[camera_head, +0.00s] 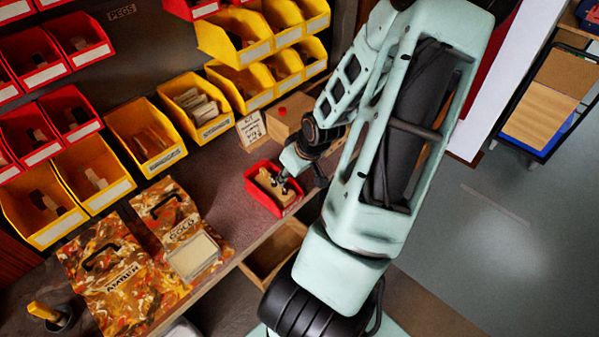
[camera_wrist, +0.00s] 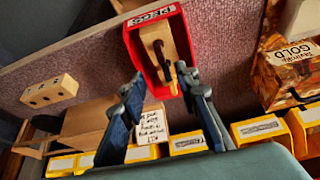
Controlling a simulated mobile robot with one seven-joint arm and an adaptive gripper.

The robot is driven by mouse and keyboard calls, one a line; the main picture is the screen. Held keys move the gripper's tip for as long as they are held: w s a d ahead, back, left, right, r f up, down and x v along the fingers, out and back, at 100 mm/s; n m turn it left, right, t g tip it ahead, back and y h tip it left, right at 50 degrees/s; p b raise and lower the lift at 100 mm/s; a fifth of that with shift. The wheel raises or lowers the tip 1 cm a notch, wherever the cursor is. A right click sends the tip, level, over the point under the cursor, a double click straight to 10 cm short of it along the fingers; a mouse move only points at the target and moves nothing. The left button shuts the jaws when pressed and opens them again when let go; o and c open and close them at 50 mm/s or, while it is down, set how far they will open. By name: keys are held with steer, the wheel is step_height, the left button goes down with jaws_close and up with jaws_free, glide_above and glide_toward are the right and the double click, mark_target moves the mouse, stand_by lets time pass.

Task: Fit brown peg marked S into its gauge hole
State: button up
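A small red bin (camera_head: 250,187) labelled PEGS sits near the bench's front edge, with tan and brown wooden pegs (camera_head: 270,182) in it. The bin (camera_wrist: 128,45) and its pegs (camera_wrist: 152,38) also show in the wrist view. A darker brown piece (camera_wrist: 164,62) lies among them; no S mark is legible. My gripper (camera_head: 291,184) is over the bin, and in the wrist view my gripper (camera_wrist: 161,76) has its fingers spread apart with nothing clearly held. A pale wooden block with dark holes (camera_wrist: 50,92), likely the gauge, lies apart from the bin in the wrist view.
A handwritten card (camera_head: 250,129) and a wooden box (camera_head: 285,115) stand behind the bin. Yellow bins (camera_head: 196,106) line the back. Patterned bags marked AMBER (camera_head: 112,279) and GOLD (camera_head: 184,228) lie at left. An open drawer (camera_head: 274,256) projects below the bench edge.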

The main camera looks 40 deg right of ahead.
mark_target(285, 186)
steer(key=shift+n+t+y, duration=0.3)
steer(key=shift+n+t, duration=0.1)
steer(key=shift+t, duration=0.2)
steer(key=shift+s+f+b+x, duration=0.2)
steer(key=shift+b+x, duration=0.35)
steer(key=shift+x, duration=0.7)
steer(key=shift+s+f+b+x, duration=0.1)
steer(key=shift+s+b+x, duration=0.4)
steer(key=shift+x, duration=0.8)
steer(key=shift+s+f+b+x, duration=0.15)
steer(key=shift+b+x, duration=0.5)
steer(key=shift+x, duration=0.6)
jaws_close()
